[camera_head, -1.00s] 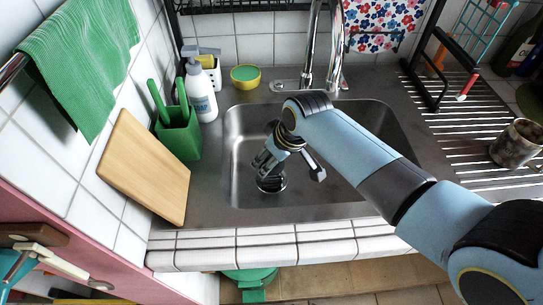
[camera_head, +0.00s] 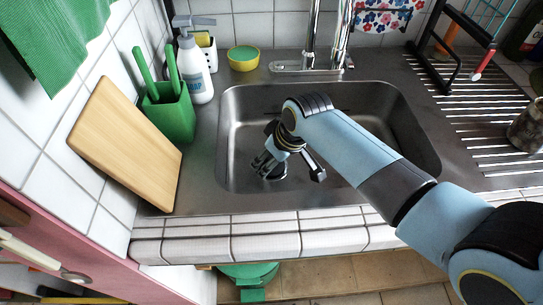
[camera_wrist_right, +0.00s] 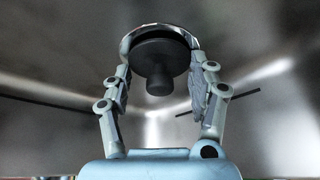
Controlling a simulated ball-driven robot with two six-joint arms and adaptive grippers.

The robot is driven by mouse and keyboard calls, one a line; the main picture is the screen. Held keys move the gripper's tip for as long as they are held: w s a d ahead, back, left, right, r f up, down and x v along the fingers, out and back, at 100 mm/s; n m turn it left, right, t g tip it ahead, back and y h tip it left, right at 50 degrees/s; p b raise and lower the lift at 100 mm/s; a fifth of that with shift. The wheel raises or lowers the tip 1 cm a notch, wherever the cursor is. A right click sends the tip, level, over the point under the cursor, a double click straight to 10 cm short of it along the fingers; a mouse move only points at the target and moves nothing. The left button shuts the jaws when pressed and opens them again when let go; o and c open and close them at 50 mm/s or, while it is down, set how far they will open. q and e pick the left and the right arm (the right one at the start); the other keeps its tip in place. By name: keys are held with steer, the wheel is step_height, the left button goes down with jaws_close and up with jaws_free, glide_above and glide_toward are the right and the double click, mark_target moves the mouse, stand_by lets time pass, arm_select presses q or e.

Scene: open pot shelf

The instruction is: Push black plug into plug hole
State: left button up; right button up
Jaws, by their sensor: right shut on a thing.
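The black plug (camera_wrist_right: 158,60) shows in the right wrist view with its round knob facing the camera. The shiny metal rim of the plug hole (camera_wrist_right: 128,42) curves around its far side; I cannot tell whether the plug is seated in it. My right gripper (camera_wrist_right: 160,85) has one finger on each side of the plug and is shut on it. In the head view this gripper (camera_head: 265,165) points down into the sink basin over the drain area and hides most of the plug and hole. My left gripper is not in view.
The steel sink (camera_head: 230,125) surrounds my right gripper, with the faucet (camera_head: 310,60) behind. A soap bottle (camera_head: 195,72), green utensil holder (camera_head: 172,115) and cutting board (camera_head: 130,150) stand to the left. A dish rack (camera_head: 455,50) is at the right.

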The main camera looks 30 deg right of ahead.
steer(key=shift+f, duration=0.1)
stand_by(0.4)
steer(key=o, duration=1.2)
steer(key=v, duration=1.2)
